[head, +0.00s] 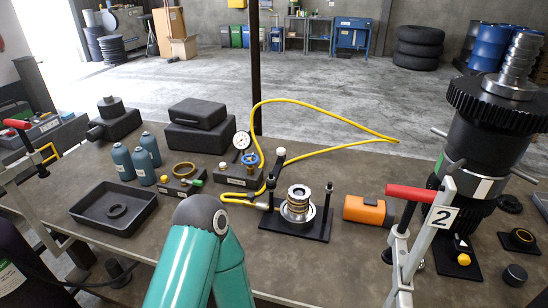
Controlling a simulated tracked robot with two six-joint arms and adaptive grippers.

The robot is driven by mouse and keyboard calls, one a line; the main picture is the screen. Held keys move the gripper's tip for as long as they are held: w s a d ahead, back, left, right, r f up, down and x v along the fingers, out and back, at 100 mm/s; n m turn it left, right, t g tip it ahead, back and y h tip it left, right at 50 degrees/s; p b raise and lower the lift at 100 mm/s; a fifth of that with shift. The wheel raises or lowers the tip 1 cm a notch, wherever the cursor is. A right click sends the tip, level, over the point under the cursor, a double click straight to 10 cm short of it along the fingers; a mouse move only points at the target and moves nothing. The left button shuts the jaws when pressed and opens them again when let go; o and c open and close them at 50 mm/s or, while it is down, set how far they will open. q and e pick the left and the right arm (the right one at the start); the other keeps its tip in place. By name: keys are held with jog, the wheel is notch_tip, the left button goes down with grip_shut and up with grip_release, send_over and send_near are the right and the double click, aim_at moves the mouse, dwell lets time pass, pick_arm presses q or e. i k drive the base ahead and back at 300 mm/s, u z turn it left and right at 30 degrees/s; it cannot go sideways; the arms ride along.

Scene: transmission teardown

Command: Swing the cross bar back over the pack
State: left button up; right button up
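The pack (298,203), a stack of metal rings, sits on a black base plate (290,232) between two dark posts. The left post (270,192) and the right post (328,197) stand clear of the rings. What looks like the cross bar (277,170) runs from the left post toward the back, ending near a dark knob with a pale part. It is not across the pack, whose top is uncovered. One of my teal arms rises at the bottom, left of the plate. Neither gripper shows in the head view.
A yellow hose (330,116) loops behind the plate from a gauge unit (243,150). An orange tool (364,210) lies right of the plate. A red-handled clamp (410,195) and a large black transmission (487,140) stand further right. A black tray (92,222) and bottles are left.

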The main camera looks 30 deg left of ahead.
aim_at(281, 152)
jog(key=u, duration=0.05)
jog(key=k, duration=0.45)
jog(key=z, duration=0.1)
jog(key=i, duration=0.2)
jog(key=u, duration=3.55)
jog(key=i, duration=0.85)
jog(key=z, duration=1.45)
jog(key=i, duration=0.15)
jog(key=z, duration=1.95)
